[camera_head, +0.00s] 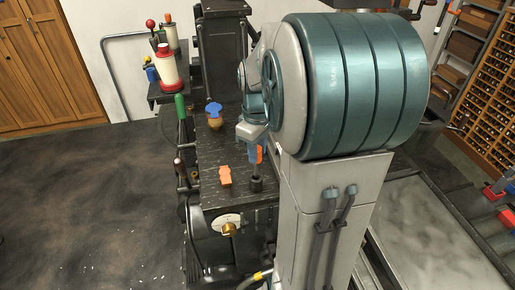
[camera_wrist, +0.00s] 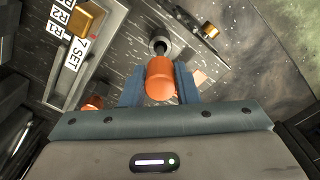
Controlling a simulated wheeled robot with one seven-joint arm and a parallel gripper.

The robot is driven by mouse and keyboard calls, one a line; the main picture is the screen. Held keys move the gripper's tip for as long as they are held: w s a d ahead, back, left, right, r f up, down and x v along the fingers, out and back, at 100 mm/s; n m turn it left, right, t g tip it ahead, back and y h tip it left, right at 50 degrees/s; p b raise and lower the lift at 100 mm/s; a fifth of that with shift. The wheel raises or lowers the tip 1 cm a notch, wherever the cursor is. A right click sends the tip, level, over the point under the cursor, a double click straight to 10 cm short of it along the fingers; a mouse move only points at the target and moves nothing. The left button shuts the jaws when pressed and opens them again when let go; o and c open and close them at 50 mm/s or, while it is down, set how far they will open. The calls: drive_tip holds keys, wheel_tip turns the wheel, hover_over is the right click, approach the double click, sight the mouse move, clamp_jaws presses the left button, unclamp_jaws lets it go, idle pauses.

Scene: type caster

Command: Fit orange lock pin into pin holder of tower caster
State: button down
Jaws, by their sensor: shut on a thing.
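My gripper (camera_head: 257,157) is shut on the orange lock pin (camera_head: 260,154), above the dark bench top. In the wrist view the pin's rounded orange body (camera_wrist: 160,80) sits between my two blue fingers. The pin holder (camera_head: 256,184) is a small dark round socket directly below the pin. In the wrist view it appears as a grey ring with a dark centre (camera_wrist: 160,46), just beyond the pin and nearly in line with it. A thin dark shank shows between pin and holder; I cannot tell whether its tip is inside.
An orange block (camera_head: 225,176) lies left of the holder. A blue-topped brass piece (camera_head: 214,116) stands farther back. A brass knob (camera_head: 229,229) is on the machine's front. A labelled plate (camera_wrist: 78,52) shows in the wrist view.

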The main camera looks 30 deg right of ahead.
drive_tip(key=shift+f+b, duration=1.6)
drive_tip(key=shift+f, duration=0.7)
drive_tip(key=c, duration=1)
unclamp_jaws()
drive_tip(key=shift+c, duration=0.2)
wheel_tip(320, 180, up, 14)
drive_tip(key=shift+f, duration=0.1)
drive_tip(key=s+a+f+m+t, duration=0.3)
drive_tip(key=s+a+f+m, duration=0.2)
drive_tip(key=s+a+f, duration=0.5)
drive_tip(key=shift+s+a+f, duration=0.15)
drive_tip(key=shift+s+a, duration=0.9)
drive_tip(key=shift+a, duration=0.05)
